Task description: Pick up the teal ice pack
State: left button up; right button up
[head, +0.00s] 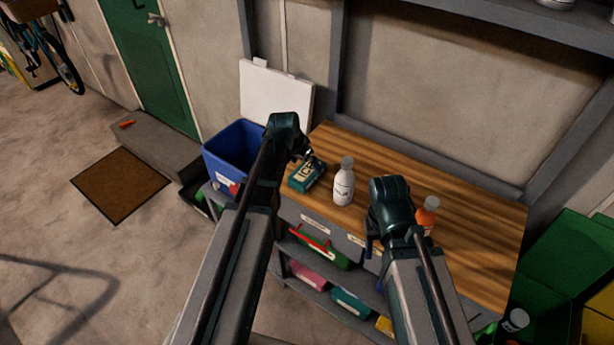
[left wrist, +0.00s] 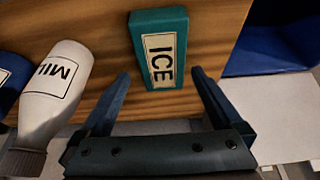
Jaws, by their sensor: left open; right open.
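The teal ice pack (head: 307,174) with a white "ICE" label lies on the left end of the wooden bench top (head: 470,233). It also shows in the left wrist view (left wrist: 160,48), upper middle, ahead of and between the two fingers. My left gripper (head: 306,153) is open and empty, just above and behind the pack in the head view; I see no contact. My right gripper (head: 372,240) is open over the front of the bench; its fingers are partly hidden.
A white milk bottle (head: 344,184) stands close right of the pack; it also shows in the left wrist view (left wrist: 57,80). An orange bottle (head: 427,213) stands behind my right gripper. A blue bin (head: 232,147) is left of the bench. Shelves below hold several coloured items.

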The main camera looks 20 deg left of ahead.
aim_at(308, 170)
pick_arm(q)
jog(key=b+x, duration=0.2)
jog(key=x, duration=0.1)
jog(key=b+x, duration=0.1)
jog(key=shift+s+a+f+b, duration=0.1)
jog(key=shift+a+f+b, duration=0.15)
jog(key=shift+b, duration=0.15)
jog(key=shift+w+d+f+b, duration=0.1)
jog(key=shift+w+f+b, duration=0.1)
jog(key=shift+f+b, duration=0.2)
jog(key=shift+r, duration=0.1)
grip_shut()
jog(key=shift+r+p, duration=0.25)
jog(key=shift+p, duration=0.1)
